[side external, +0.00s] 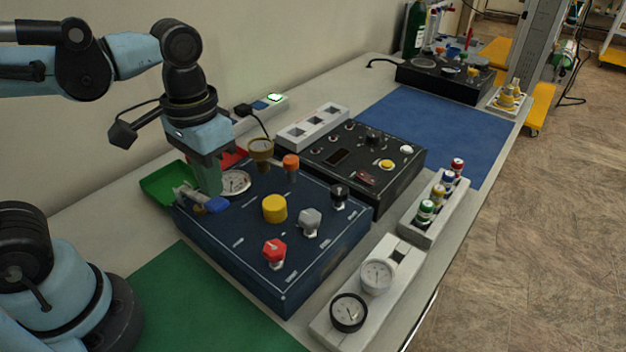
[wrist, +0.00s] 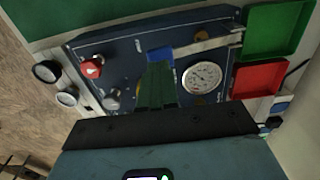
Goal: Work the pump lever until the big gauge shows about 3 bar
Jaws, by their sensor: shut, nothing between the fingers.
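The pump lever (side external: 190,198) is a grey metal bar with a blue grip (side external: 217,205) at the left corner of the dark blue panel (side external: 300,265). It also shows in the wrist view (wrist: 208,44), with the blue grip partly hidden behind my fingers. The big gauge (side external: 236,183) has a white round face and lies beside the lever; in the wrist view (wrist: 203,76) its needle is too small to read surely. My gripper (side external: 211,190) has green fingers, shut and empty, pointing down beside the blue grip. Its fingertips (wrist: 157,66) overlap the grip; I cannot tell whether they touch.
A green tray (side external: 160,189) and a red tray (side external: 232,156) stand close behind the lever. The panel carries a yellow knob (side external: 274,208), a red knob (side external: 274,252) and a brass cup (side external: 261,149). A black control box (side external: 365,160) stands behind. The green mat (side external: 195,300) is clear.

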